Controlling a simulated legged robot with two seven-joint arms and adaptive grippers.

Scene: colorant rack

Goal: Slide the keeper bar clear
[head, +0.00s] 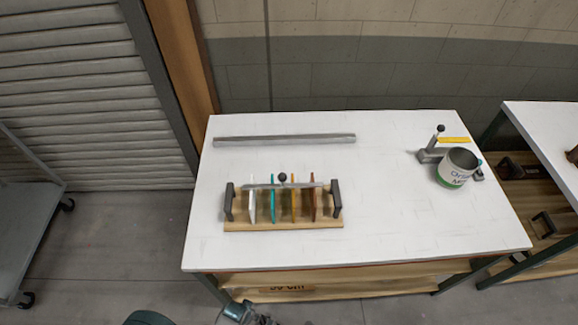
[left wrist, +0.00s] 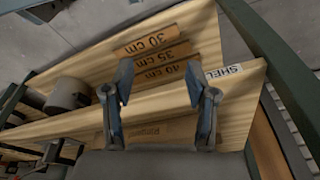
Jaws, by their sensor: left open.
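The keeper bar (head: 262,186) is a thin grey bar with a black ball knob (head: 283,177). It lies across the top of a wooden rack (head: 285,225) between two dark end posts. Several upright coloured plates stand under it: white, teal (head: 272,205), yellow and brown. My left gripper (head: 243,313) is low at the front edge of the table, below and apart from the rack. In the left wrist view its two fingers (left wrist: 160,82) are spread and empty, facing the shelves under the table. My right gripper is in neither view.
A long grey rail (head: 285,140) lies behind the rack on the white table (head: 390,220). Wooden shelves (left wrist: 235,105) with marked boards (left wrist: 155,55) are below. The table between rack and pot is clear.

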